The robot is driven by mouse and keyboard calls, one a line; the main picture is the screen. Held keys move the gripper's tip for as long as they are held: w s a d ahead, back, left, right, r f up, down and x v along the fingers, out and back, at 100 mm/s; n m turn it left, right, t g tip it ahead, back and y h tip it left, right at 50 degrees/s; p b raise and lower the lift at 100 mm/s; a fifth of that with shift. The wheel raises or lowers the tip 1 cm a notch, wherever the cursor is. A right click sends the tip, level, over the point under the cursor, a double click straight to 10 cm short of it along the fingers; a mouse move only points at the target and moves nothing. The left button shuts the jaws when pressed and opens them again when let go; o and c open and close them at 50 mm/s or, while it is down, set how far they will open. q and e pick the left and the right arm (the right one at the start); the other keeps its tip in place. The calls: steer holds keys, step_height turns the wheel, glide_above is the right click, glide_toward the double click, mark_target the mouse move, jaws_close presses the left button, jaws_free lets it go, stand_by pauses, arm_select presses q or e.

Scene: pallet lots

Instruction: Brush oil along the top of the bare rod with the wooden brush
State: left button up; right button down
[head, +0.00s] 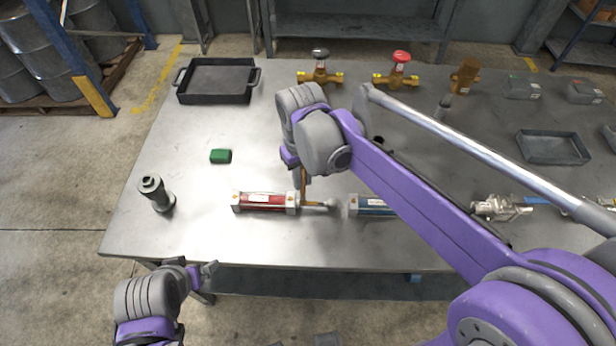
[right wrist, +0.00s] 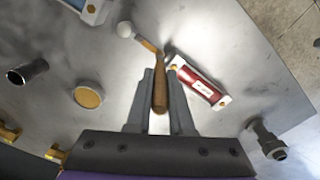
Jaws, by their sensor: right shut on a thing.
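The red cylinder (head: 265,202) lies near the table's front edge, its rod (head: 325,204) pointing right to a pale round end. It also shows in the right wrist view (right wrist: 200,85), where the rod (right wrist: 148,46) has an amber tint between the round end and the body. My right gripper (head: 301,170) is shut on the handle of the wooden brush (right wrist: 160,93), above the rod. The brush tip is at the rod beside the cylinder's end cap; contact is hard to tell. My left gripper (head: 204,274) is open and empty, off the front edge.
A blue cylinder (head: 372,206) lies just right of the rod end. A round dish with amber contents (right wrist: 88,96) and a dark cup (right wrist: 27,72) stand nearby.

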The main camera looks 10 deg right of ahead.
stand_by(0.4)
steer(key=shift+s+d, duration=0.3)
steer(key=shift+d, duration=0.65)
steer(key=shift+d, duration=0.1)
steer(key=shift+s+d, duration=0.25)
steer(key=shift+d, duration=0.45)
steer(key=shift+a, duration=0.1)
steer(key=shift+w+a, duration=0.3)
steer(key=shift+a, duration=0.45)
steer(key=shift+w+a, duration=0.2)
steer(key=shift+a, duration=0.65)
steer(key=shift+d, duration=0.1)
